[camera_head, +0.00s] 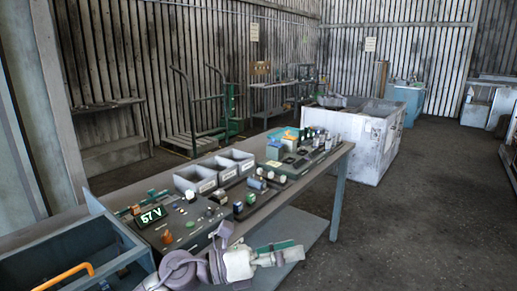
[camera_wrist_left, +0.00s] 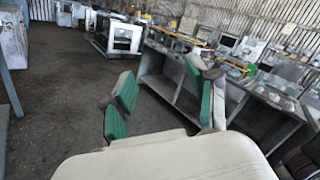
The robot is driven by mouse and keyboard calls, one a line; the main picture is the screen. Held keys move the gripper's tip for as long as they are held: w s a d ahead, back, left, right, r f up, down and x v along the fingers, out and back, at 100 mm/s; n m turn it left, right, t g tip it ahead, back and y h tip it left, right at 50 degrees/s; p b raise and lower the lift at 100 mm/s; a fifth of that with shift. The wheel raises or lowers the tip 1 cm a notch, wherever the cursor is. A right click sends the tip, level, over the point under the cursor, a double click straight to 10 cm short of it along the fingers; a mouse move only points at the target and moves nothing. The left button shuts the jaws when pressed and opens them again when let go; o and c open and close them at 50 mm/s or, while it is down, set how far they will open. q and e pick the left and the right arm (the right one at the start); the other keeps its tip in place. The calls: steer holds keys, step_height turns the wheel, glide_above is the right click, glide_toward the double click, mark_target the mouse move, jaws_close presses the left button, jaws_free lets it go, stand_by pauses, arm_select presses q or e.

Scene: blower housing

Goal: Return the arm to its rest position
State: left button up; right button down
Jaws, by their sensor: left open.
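My left gripper (camera_head: 285,253) shows at the bottom middle of the head view, in front of the workbench's near edge. Its arm comes in from the bottom left. In the left wrist view my left gripper (camera_wrist_left: 160,88) has two green-padded fingers spread apart. Nothing is between them. My right gripper is in neither view.
The workbench (camera_head: 318,172) carries a control panel (camera_head: 185,222) reading "57 V", grey bins (camera_head: 195,177) and small parts. A blue-grey box (camera_head: 80,260) with an orange handle is at the lower left. A white crate (camera_head: 372,140) stands behind. The floor (camera_head: 430,220) at right is clear.

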arm_select(q)
steer(key=w+a+n+t+y, duration=0.2)
steer(key=a+n+t+y, duration=0.65)
steer(key=n+t, duration=1)
steer(key=s+a+f+n+g+y, duration=0.4)
steer(key=a+f+n+g+y, duration=0.4)
steer(key=a+f+n, duration=0.6)
steer(key=s+a+f+n+g+y, duration=0.1)
steer(key=s+f+n+g, duration=0.3)
steer(key=s, duration=0.4)
steer(key=s+a+f+n+g, duration=0.2)
steer(key=s+f+n+g, duration=0.1)
steer(key=s+f, duration=0.4)
steer(key=s+a+f+n+g+y, duration=0.1)
steer(key=s+f+n+g, duration=0.25)
steer(key=s, duration=0.55)
step_height(320, 180, down, 27)
steer(key=s+g, duration=0.1)
steer(key=s, duration=0.1)
steer(key=s+a+f+g, duration=0.1)
steer(key=s+a+f, duration=0.1)
steer(key=s+f, duration=1.4)
steer(key=shift+s+a+f+g, duration=0.15)
steer(key=shift+s+a+g, duration=0.15)
steer(key=shift+s+a, duration=0.15)
